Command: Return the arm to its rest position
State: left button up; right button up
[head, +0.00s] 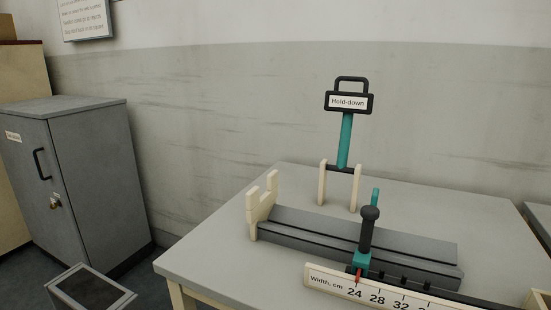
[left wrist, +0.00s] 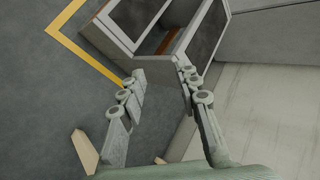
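My left gripper (left wrist: 161,80) shows in the left wrist view. Its two grey-green fingers are spread apart with nothing between them. It points down toward the dark floor and a grey box-like container (left wrist: 160,68) with an open gap beyond the fingertips. Whether the fingers touch the container cannot be told, but they appear apart from it. Neither arm nor gripper shows in the head view. My right gripper is in neither view.
A grey table (head: 215,248) holds a grey slotted fixture (head: 330,232), a raised teal hold-down lever (head: 346,140) and a width scale (head: 340,284). A grey cabinet (head: 85,185) and open-topped bin (head: 90,290) stand left. A yellow line (left wrist: 62,38) marks the floor.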

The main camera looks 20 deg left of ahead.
pick_arm(q)
jog(key=s+d+f+n+g+h, duration=0.1)
jog(key=s+d+f+h, duration=0.15)
jog(key=d+f, duration=0.6)
jog(key=s+d+f+n+h, duration=0.15)
jog(key=s+d+f, duration=0.3)
jog(key=d, duration=0.65)
jog(key=d+f+n+h, duration=0.1)
jog(key=d+f, duration=0.1)
jog(key=d, duration=0.7)
jog(key=s+d+f+n+g+h, duration=0.1)
jog(key=d+f+h, duration=0.1)
jog(key=d, duration=0.7)
jog(key=shift+s+d+f, duration=0.15)
jog(key=shift+f, duration=0.55)
